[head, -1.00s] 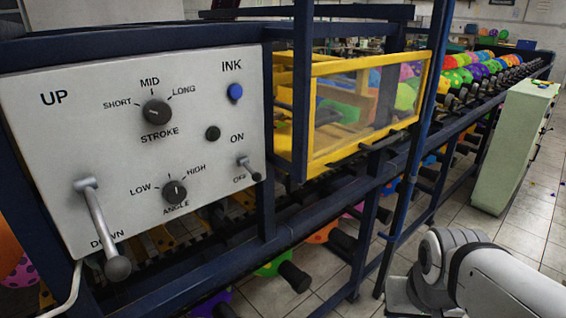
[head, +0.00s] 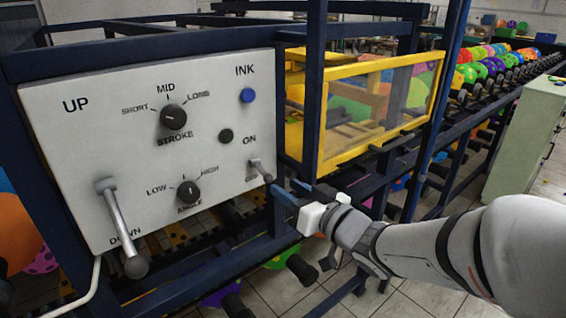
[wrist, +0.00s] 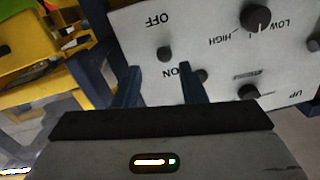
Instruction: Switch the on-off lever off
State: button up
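The on-off lever (head: 261,170) is a small grey lever with a round knob on the lower right of the white control panel (head: 70,150). In the head view it slants down and outward from below the ON label, its knob beside the partly covered OFF label. My gripper (head: 284,188) is just right of and below the knob, fingers open and empty. In the wrist view, where the panel is upside down, the lever knob (wrist: 164,54) shows between and beyond my gripper's (wrist: 160,72) two fingertips, apart from both. Its shaft is hidden behind the knob.
A dark blue frame post (head: 315,90) and a yellow guard (head: 365,105) stand right of the panel.

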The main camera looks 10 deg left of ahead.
aim_at(272, 179)
jog(key=shift+a+r, duration=0.1)
jog(key=shift+a, duration=0.3)
jog(key=p+x, duration=0.1)
jog(key=x, duration=0.6)
jog(key=shift+a, duration=0.15)
jog(key=shift+r, duration=0.1)
jog(key=shift+w, duration=0.1)
grip_shut()
